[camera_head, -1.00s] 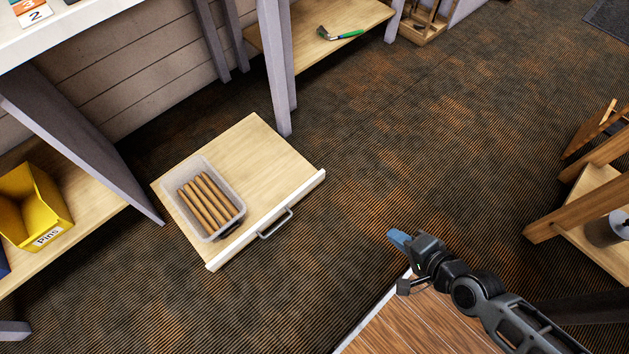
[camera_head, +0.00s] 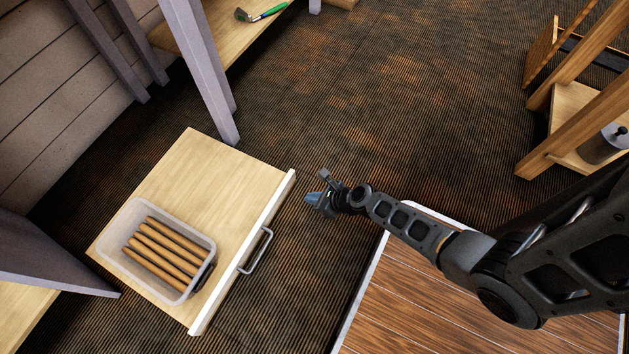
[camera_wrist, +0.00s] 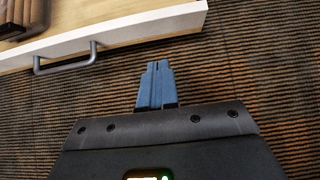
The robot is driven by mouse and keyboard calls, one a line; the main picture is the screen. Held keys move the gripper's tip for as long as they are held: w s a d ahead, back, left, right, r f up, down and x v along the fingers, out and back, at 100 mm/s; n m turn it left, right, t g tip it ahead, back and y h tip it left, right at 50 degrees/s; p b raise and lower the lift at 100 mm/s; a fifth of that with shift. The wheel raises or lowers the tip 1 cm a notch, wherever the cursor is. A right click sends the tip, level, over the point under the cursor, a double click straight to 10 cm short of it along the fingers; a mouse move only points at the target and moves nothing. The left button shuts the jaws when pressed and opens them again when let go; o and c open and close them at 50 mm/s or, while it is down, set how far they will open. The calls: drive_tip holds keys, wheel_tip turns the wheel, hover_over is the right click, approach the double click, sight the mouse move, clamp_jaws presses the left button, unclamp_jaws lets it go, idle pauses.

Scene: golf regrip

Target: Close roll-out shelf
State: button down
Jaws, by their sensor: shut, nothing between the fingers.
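The roll-out shelf (camera_head: 204,172) is pulled out over the carpet, a light wood board with a white front edge and a grey bar handle (camera_head: 256,252). A clear bin (camera_head: 200,285) with several brown wooden rods stands on it. My gripper (camera_head: 313,199) is shut and empty, to the right of the white front edge and apart from it. In the wrist view its blue fingertips (camera_wrist: 157,68) are together, just short of the white front edge (camera_wrist: 130,38), with the handle (camera_wrist: 64,66) to their left.
Grey bench legs (camera_head: 205,75) stand beside and behind the shelf. A wooden stand (camera_head: 560,125) is at the right. Carpet around my gripper is clear.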

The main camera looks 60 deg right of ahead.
sight(283, 192)
drive_tip(key=b+x, duration=0.1)
drive_tip(key=x, duration=0.1)
drive_tip(key=w+r+b+x, duration=0.1)
drive_tip(key=x, duration=0.2)
drive_tip(key=b+x, duration=0.1)
drive_tip(key=x, duration=0.2)
drive_tip(key=shift+w+r, duration=0.15)
drive_tip(key=shift+w, duration=0.6)
